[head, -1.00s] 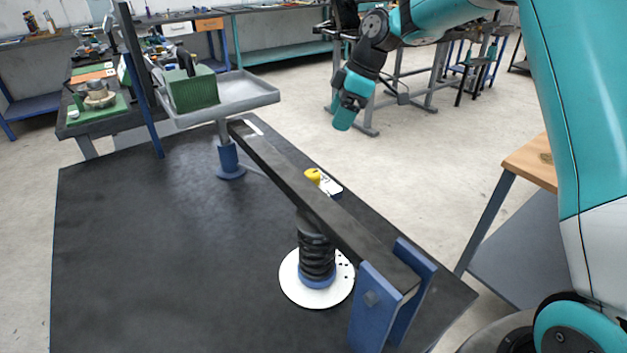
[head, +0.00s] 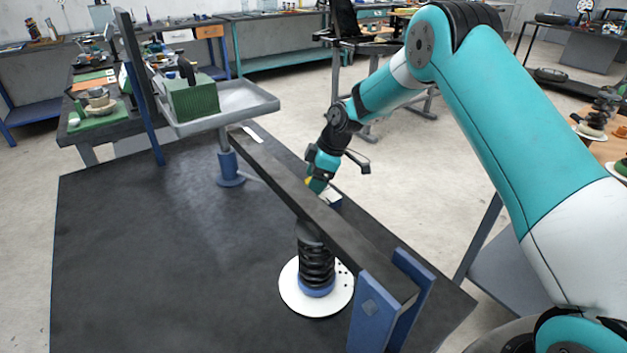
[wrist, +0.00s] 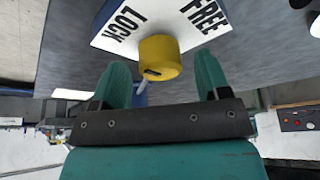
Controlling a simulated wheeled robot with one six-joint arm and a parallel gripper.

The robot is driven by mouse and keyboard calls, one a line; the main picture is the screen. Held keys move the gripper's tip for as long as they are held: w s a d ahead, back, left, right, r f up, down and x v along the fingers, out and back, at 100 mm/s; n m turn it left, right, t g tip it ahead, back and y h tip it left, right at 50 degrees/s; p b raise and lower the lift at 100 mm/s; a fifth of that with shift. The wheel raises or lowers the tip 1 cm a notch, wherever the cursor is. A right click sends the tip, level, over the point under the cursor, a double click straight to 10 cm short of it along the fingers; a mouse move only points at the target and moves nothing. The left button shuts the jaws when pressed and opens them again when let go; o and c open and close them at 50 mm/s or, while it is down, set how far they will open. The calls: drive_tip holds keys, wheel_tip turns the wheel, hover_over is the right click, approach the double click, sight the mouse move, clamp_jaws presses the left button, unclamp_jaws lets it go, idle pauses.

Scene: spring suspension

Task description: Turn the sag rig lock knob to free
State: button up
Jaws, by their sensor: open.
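The yellow lock knob (wrist: 160,56) stands on a white plate (wrist: 193,22) printed LOCK at left and FREE at right in the wrist view. A dark mark shows on the knob's near lower side; I cannot tell which word the knob is set to. My gripper (wrist: 160,68) is open, with one green finger on each side of the knob and a visible gap on both sides. In the head view my gripper (head: 317,186) is down at the far side of the dark beam (head: 290,182), and only a yellow sliver of the knob (head: 309,184) shows.
The beam runs between blue posts (head: 372,312) and a grey tray (head: 235,102) carrying a green weight (head: 194,98). A black spring (head: 316,264) stands under it on a white disc (head: 298,299). The left tabletop (head: 130,250) is clear.

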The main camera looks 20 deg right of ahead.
drive_tip(key=shift+a+f, duration=0.25)
drive_tip(key=shift+f, duration=0.3)
drive_tip(key=c, duration=0.9)
